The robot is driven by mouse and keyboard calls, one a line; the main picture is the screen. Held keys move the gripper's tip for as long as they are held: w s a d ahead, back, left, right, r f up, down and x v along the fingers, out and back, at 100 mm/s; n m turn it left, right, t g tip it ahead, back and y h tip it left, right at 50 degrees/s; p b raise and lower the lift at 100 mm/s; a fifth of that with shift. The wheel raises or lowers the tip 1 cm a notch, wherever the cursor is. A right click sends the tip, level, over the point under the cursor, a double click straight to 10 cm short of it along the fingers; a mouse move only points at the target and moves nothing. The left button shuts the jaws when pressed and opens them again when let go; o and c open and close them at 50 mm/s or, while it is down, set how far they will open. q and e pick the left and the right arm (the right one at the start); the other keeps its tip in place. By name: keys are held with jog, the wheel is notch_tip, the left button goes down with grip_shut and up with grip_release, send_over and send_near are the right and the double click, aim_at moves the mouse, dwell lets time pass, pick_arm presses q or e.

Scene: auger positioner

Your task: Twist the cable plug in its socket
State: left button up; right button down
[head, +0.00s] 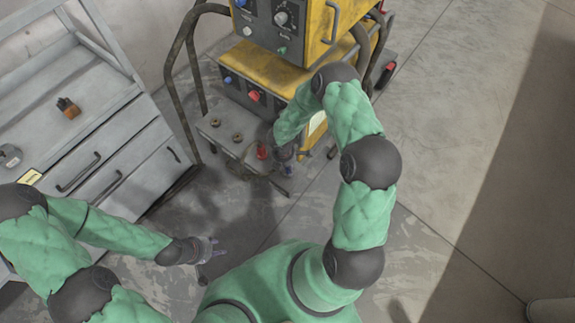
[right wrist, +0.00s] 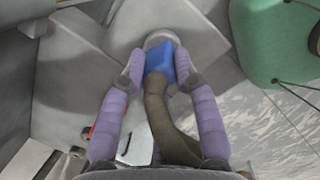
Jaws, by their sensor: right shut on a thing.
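The blue cable plug (right wrist: 160,60) is in the right wrist view, with its thick brown cable (right wrist: 165,125) running back between my fingers. My right gripper (right wrist: 161,72) is shut on the plug, one purple finger on each side. The plug's front end meets a round grey socket (right wrist: 157,40), mostly hidden behind it; how deep it sits cannot be told. In the head view my right gripper (head: 285,165) is at the lower front of the yellow welding machine (head: 265,68). My left gripper (head: 209,248) is open and empty above the floor, apart from everything.
Two round sockets (head: 237,137) and a red connector (head: 261,151) are on the machine's lower front, left of my right gripper. A curved tube frame (head: 180,70) surrounds the machine. A grey drawer cabinet (head: 110,150) with small items stands left.

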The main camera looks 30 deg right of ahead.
jog(key=c, duration=0.8)
grip_release()
jog(key=shift+d, duration=0.15)
jog(key=shift+c, duration=0.2)
jog(key=shift+r, duration=0.1)
jog(key=shift+r, duration=0.25)
notch_tip(320, 180, up, 11)
jog(key=a, duration=0.2)
jog(key=shift+r, duration=0.1)
